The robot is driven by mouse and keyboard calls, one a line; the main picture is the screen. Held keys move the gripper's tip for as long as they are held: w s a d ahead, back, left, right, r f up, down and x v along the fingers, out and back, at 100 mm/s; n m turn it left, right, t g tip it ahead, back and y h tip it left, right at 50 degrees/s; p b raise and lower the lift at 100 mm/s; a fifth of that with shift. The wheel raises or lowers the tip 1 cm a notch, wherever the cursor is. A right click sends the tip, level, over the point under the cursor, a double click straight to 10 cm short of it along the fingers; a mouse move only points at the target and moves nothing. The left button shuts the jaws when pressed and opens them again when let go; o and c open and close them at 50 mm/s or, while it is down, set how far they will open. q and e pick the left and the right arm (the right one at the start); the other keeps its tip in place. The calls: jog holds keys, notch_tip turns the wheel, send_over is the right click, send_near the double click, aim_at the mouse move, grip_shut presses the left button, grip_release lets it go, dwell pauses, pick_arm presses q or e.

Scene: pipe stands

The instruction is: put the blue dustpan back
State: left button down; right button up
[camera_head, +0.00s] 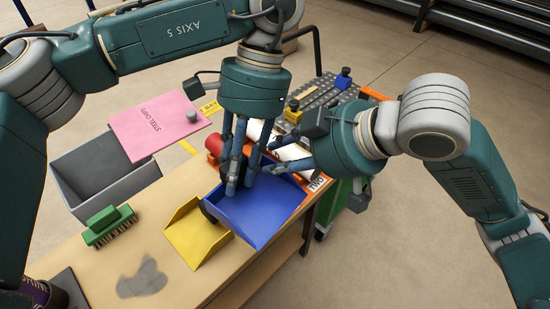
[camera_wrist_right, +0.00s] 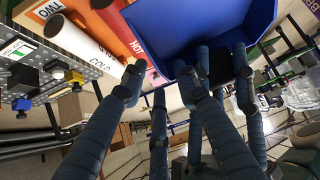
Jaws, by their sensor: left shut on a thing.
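The blue dustpan (camera_head: 265,212) is tilted beside the yellow dustpan (camera_head: 192,240) at the workbench's right end, in the head view. My left gripper (camera_head: 240,183) reaches down from above and is shut on the blue dustpan near its back edge; the fingers hide its handle. The blue dustpan also fills the top of the right wrist view (camera_wrist_right: 205,22). My right gripper (camera_head: 271,157) comes in from the right, its fingers spread and empty, close beside the left fingers. I cannot tell whether it touches anything.
A green brush (camera_head: 110,226) and a grey smudge (camera_head: 141,279) are on the workbench (camera_head: 95,275). White and red pipes (camera_wrist_right: 95,45) and a perforated plate (camera_head: 325,98) lie behind my grippers.

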jog(key=shift+x, duration=1.5)
grip_shut()
pick_arm(q)
jog(key=c, duration=1.3)
grip_release()
jog(key=shift+r, duration=0.1)
jog(key=v, duration=1.1)
jog(key=shift+w+d+r, duration=0.1)
jog(key=shift+w+r, duration=0.1)
jog(key=shift+r, duration=0.15)
pick_arm(e)
jog(key=shift+d, duration=0.1)
